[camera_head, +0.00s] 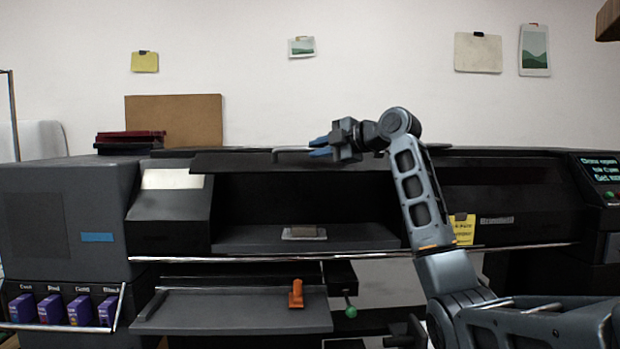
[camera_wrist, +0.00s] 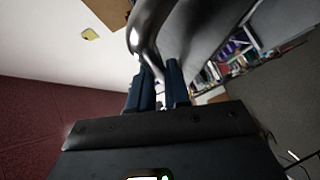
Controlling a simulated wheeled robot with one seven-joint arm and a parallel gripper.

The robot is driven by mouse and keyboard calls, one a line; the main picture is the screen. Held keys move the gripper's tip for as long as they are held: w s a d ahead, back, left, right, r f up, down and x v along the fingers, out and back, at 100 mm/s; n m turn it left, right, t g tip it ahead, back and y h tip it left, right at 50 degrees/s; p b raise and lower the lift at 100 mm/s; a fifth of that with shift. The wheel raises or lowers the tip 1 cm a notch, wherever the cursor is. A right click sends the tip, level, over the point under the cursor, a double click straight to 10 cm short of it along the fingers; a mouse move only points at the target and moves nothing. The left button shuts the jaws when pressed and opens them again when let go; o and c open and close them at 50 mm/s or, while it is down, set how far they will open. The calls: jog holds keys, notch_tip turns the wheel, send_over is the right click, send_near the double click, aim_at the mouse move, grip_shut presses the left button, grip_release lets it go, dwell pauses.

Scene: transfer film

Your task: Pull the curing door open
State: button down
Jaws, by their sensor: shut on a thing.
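The curing door (camera_head: 235,163) is a long dark panel on the front of the wide dark printer. It stands raised and nearly edge-on, with the bay beneath it open to view. A pale metal handle (camera_head: 291,150) sits along its upper edge. My gripper (camera_head: 320,147), with blue fingers, reaches in from the right and is shut on the handle. In the wrist view, the two blue fingers (camera_wrist: 158,85) meet a shiny curved grey bar, which appears to be the handle (camera_wrist: 143,38). The exact contact is partly hidden.
Inside the bay, a small pale block (camera_head: 304,233) rests on the dark bed (camera_head: 250,238). Below, a shelf (camera_head: 220,312) carries an orange lever (camera_head: 296,294), with a green knob (camera_head: 351,311) beside it. Purple ink cartridges (camera_head: 82,310) sit at lower left. A lit screen (camera_head: 603,171) is at right.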

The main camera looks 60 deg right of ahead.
jog(key=w+d+r+m+g+y+p, duration=0.1)
jog(key=w+d+r+m+g, duration=0.1)
jog(key=r, duration=0.6)
jog(key=w+d+r+m+g+y+p, duration=0.1)
jog(key=w+d+r+m+g+y, duration=0.1)
jog(key=d+r, duration=0.3)
jog(key=shift+w+d+r+g, duration=0.3)
jog(key=shift+w+r+g, duration=0.4)
jog(key=shift+r, duration=0.85)
jog(key=c, duration=1.5)
grip_release()
jog(key=shift+w, duration=0.1)
jog(key=shift+o, duration=0.8)
jog(key=shift+w+d+f, duration=0.1)
jog(key=shift+d, duration=0.1)
jog(key=shift+o, duration=1.2)
jog(key=shift+a+r, duration=0.1)
jog(key=shift+r, duration=0.1)
jog(key=shift+r, duration=0.15)
